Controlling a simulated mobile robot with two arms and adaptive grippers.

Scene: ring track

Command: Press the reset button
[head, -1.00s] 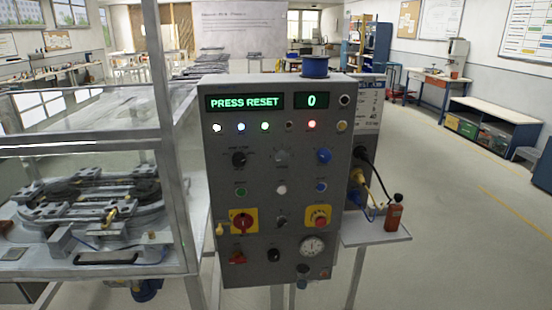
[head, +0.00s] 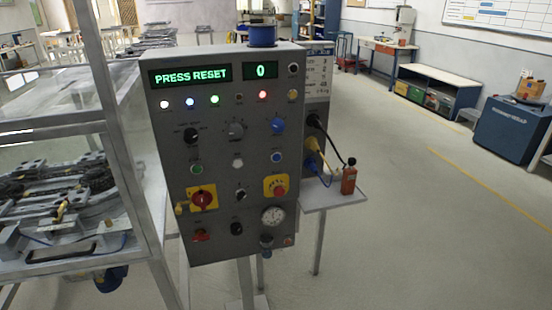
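A grey control panel (head: 220,220) stands on legs in the middle of the head view. Its green display (head: 190,76) reads PRESS RESET, and a smaller display (head: 261,71) reads 0. Below the knobs is a row with a green button (head: 197,169), a white button (head: 237,163) and a blue button (head: 277,158). Their labels are too small to read, so I cannot tell which is reset. A red emergency-stop button (head: 280,190) on a yellow plate sits lower right, and a red rotary switch (head: 202,199) lower left. Neither gripper shows.
A framed, glazed machine cell (head: 70,110) stands left of the panel. A small shelf (head: 335,196) juts out at the panel's right, with a red-brown hand-held unit (head: 349,180) and cables. The floor (head: 420,230) to the right is open, with a blue cabinet (head: 512,130) farther off.

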